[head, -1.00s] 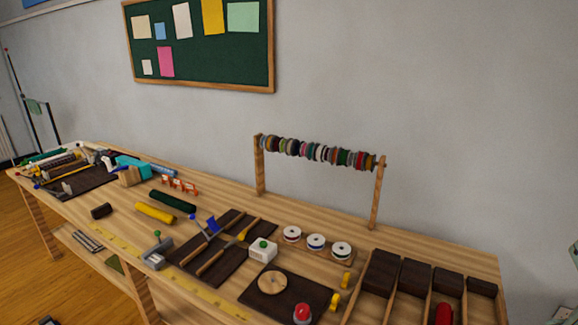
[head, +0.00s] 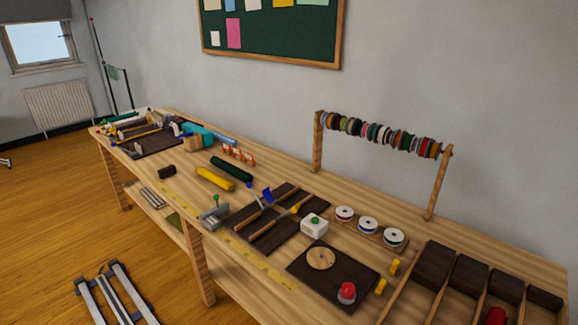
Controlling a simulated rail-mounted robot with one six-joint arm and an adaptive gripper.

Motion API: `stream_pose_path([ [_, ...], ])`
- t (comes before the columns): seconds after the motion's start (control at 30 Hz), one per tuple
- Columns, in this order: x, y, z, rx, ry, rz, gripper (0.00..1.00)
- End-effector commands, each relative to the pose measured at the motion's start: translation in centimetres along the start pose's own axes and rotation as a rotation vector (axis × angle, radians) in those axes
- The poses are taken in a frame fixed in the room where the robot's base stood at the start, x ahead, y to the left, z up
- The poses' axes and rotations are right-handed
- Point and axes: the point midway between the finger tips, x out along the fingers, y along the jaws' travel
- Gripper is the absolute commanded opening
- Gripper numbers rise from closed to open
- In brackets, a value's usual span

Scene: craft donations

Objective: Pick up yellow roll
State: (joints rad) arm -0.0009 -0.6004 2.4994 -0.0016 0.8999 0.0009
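The yellow roll (head: 215,179) lies on its side on the wooden workbench (head: 270,268), left of the middle of the head view. A dark green roll (head: 231,168) lies just behind it, roughly parallel and apart from it. Nothing covers the yellow roll. My gripper is not in view.
A spool rack (head: 318,140) rises at the back. A yellow ruler (head: 257,262) runs along the front edge. My rails show on the floor at lower left.

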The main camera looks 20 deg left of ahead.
Motion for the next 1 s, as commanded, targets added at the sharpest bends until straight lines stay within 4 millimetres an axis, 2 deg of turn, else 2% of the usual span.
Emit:
stream_pose_path([
  [0.13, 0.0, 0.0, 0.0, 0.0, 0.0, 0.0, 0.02],
  [0.6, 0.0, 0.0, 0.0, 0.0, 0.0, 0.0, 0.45],
  [1.0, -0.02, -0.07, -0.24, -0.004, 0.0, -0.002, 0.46],
])
